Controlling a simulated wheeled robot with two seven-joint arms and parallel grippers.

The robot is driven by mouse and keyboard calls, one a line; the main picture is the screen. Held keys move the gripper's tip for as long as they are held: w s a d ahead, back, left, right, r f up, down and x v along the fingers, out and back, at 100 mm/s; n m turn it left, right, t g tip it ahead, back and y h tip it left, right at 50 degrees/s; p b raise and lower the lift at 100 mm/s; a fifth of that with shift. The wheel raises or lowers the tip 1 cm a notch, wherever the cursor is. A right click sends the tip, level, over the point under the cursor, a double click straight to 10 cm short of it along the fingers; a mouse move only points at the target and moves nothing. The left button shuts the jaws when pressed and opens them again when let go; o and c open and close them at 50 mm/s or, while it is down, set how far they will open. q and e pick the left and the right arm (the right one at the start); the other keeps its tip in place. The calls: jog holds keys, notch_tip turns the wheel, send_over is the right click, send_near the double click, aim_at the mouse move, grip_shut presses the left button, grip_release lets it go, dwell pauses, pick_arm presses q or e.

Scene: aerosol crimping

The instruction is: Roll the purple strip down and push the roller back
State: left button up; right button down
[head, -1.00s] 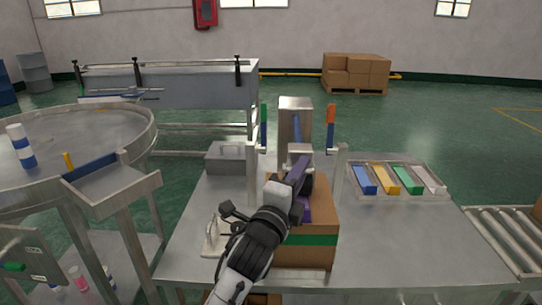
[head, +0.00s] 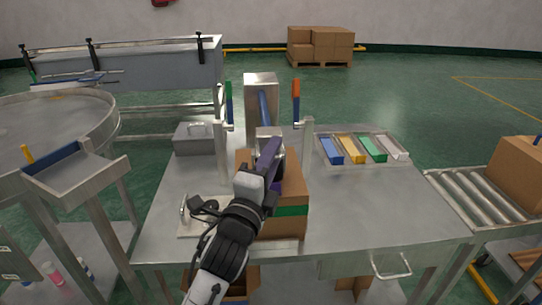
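A brown carton (head: 290,222) with a green band (head: 291,210) stands on the steel table below a metal stand (head: 262,84). A purple strip (head: 273,189) shows partly on the carton's near side; my arm hides much of it. The roller cannot be clearly told apart; a grey metal block (head: 268,136) on the stand is above the carton. My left gripper (head: 269,155) reaches over the carton top, close to the strip and the block. Its fingers are dark and overlap purple parts, so its opening and any contact cannot be told. My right gripper is not in view.
Upright posts with coloured handles (head: 296,100) flank the carton. A tray (head: 362,150) of coloured blocks lies right of it; a grey box (head: 195,138) stands left. A white plate with a handle (head: 190,215) is near my forearm. The table's right front is clear.

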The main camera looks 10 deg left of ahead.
pick_arm(q)
jog(key=shift+f, duration=0.1)
jog(key=shift+a, duration=0.15)
jog(key=b+v, duration=0.1)
jog(key=v, duration=0.9)
jog(key=shift+s, duration=0.15)
